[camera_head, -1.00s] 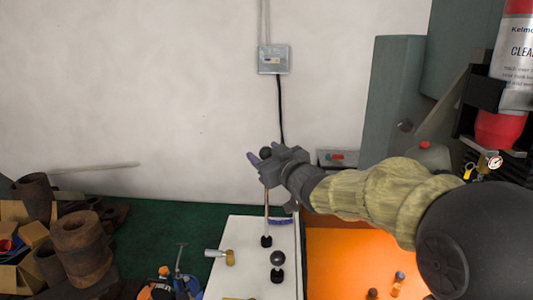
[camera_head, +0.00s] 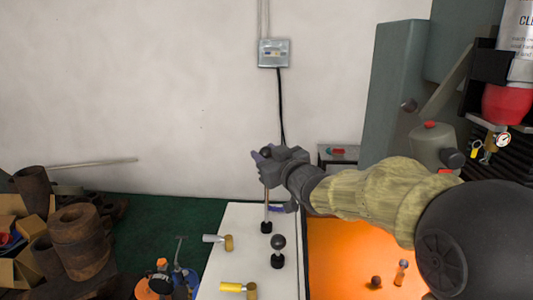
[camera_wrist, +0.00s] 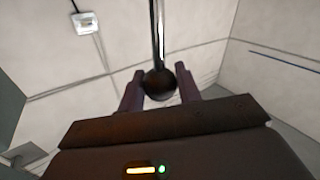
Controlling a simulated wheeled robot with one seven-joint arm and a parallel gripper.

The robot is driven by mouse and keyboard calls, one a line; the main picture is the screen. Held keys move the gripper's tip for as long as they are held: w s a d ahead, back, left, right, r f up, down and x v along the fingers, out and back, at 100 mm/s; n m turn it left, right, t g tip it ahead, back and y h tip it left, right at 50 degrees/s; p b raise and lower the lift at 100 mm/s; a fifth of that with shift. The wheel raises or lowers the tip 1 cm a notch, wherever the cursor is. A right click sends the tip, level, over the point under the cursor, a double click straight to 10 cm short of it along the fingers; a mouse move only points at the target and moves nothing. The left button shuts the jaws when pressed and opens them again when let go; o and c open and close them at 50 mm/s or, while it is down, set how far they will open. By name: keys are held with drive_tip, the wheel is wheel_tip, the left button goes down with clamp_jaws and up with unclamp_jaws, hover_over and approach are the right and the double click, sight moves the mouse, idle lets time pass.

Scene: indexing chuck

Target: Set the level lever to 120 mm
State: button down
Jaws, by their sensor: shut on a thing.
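The lever is a thin upright metal rod (camera_head: 267,205) on a black base at the far end of the white panel (camera_head: 225,272). Its dark ball knob (camera_wrist: 159,84) shows between the two fingers in the wrist view. My gripper (camera_head: 266,155) is shut on the knob from the right in the head view. A shorter lever with a dark ball (camera_head: 278,242) stands nearer on the panel, apart from my gripper. I see no readable scale marks.
Two small handled tools, one silver (camera_head: 215,239) and one yellow (camera_head: 235,287), lie on the panel. An orange surface (camera_head: 340,260) is to the right, with small posts. Rusty pipes (camera_head: 78,240) and boxes stand at left. A green machine (camera_head: 395,90) rises at right.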

wheel_tip(320, 180, down, 3)
drive_tip(key=shift+f+b, duration=0.1)
drive_tip(key=shift+b, duration=0.9)
drive_tip(key=c, duration=1)
unclamp_jaws()
drive_tip(key=shift+c, duration=0.2)
drive_tip(key=shift+s, duration=0.1)
drive_tip(key=b+v, duration=0.2)
drive_tip(key=v, duration=1.5)
drive_tip(key=shift+s+b, duration=0.15)
drive_tip(key=shift+b, duration=0.15)
